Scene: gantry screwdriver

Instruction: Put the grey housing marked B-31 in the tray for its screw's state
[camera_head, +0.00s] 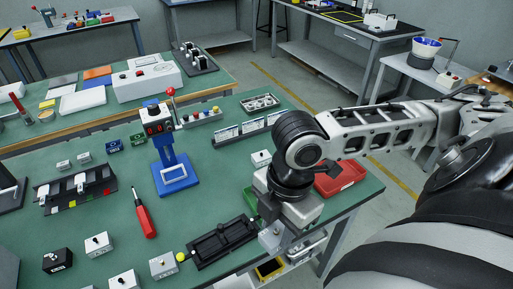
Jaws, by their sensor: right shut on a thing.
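My right gripper (272,232) reaches in from the right and points down near the table's front right edge. It is shut on a small grey housing (270,241), mostly hidden by the gripper; I cannot read its marking. Other housings stand at the front: grey ones (98,244), (163,265) and (124,281), and a black one (57,261) with a label too small to read. A red tray (340,178) lies at the right, partly behind my arm. A green tray (250,200) shows only as a sliver behind my gripper. My left gripper is out of view.
A black fixture (220,242) lies just left of my gripper, with a yellow knob (180,257) near its end. A blue stand (174,172) with a control box and a red-handled screwdriver (144,215) are further left. Green table top is clear between them.

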